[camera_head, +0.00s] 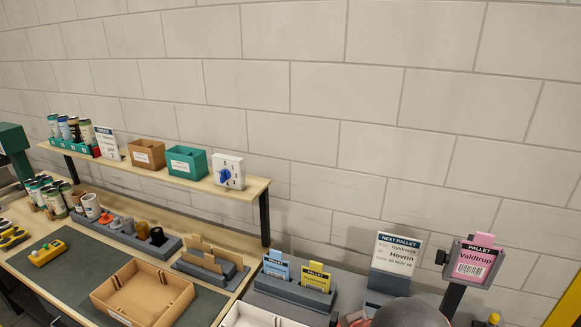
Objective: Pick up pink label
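The pink label (474,264) reads "PALLET Valdtrup" and carries a barcode. It sits upright in a dark holder (501,264) on a post at the right, with its pink tab sticking up above the holder's top edge. A dark rounded shape at the bottom edge, left of the post, may be part of my arm. My gripper is not visible, so its place relative to the label cannot be told.
A "NEXT PALLET" sign (396,256) reading "Hovrin" stands left of the holder. A grey rack (291,292) holds blue (276,267) and yellow (315,278) pallet labels. A cardboard tray (143,294), cans and a shelf (240,187) are further left.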

